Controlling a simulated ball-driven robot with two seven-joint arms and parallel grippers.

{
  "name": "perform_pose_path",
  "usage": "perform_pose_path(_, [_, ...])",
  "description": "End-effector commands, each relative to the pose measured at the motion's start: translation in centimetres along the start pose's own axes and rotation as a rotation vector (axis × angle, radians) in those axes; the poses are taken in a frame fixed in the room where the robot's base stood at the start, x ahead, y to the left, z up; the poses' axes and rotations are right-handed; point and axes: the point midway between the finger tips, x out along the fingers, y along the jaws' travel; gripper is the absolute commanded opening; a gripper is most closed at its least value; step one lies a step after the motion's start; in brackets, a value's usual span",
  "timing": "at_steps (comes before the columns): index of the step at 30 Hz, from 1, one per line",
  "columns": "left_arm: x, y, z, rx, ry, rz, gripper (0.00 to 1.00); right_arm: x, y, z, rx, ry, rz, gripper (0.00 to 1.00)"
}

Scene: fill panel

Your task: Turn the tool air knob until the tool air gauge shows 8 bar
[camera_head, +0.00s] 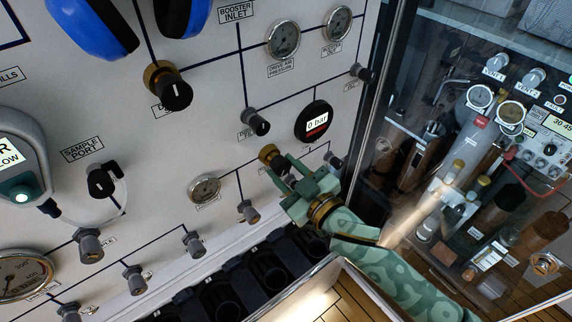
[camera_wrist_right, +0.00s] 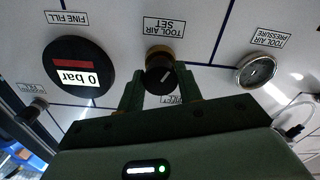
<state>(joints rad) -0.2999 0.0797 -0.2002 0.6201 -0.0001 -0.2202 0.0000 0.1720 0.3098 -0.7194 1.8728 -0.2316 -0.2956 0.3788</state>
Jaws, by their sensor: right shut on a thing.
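The tool air knob (camera_head: 269,154) is a dark knob with a brass collar on the grey panel. My right gripper (camera_head: 281,167) is shut on this knob, one finger on each side in the right wrist view. The tool air gauge (camera_wrist_right: 256,70) is a small round dial labelled "TOOL AIR PRESSURE"; it also shows in the head view (camera_head: 204,189). Its needle is too small to read. My left gripper is not in view.
A round digital display (camera_head: 314,121) reading 0 bar sits close above my right gripper. Several other knobs and valves surround it, such as a black knob (camera_head: 256,122). A row of dark sockets (camera_head: 222,299) runs below the panel. A glass-fronted cabinet (camera_head: 470,150) stands at right.

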Motion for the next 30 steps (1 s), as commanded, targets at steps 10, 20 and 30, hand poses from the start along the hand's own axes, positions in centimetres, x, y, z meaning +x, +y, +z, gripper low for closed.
perform_pose_path(10, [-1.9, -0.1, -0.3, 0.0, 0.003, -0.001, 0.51, 0.0, 0.1, -0.1, -0.263, 0.0, -0.001, 0.12])
perform_pose_path(20, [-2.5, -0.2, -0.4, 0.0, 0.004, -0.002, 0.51, 0.0, 0.0, 0.0, -0.4, 0.0, -0.001, 0.12])
perform_pose_path(30, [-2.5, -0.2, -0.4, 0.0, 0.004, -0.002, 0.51, 0.0, 0.0, 0.1, -0.428, -0.001, -0.001, 0.12])
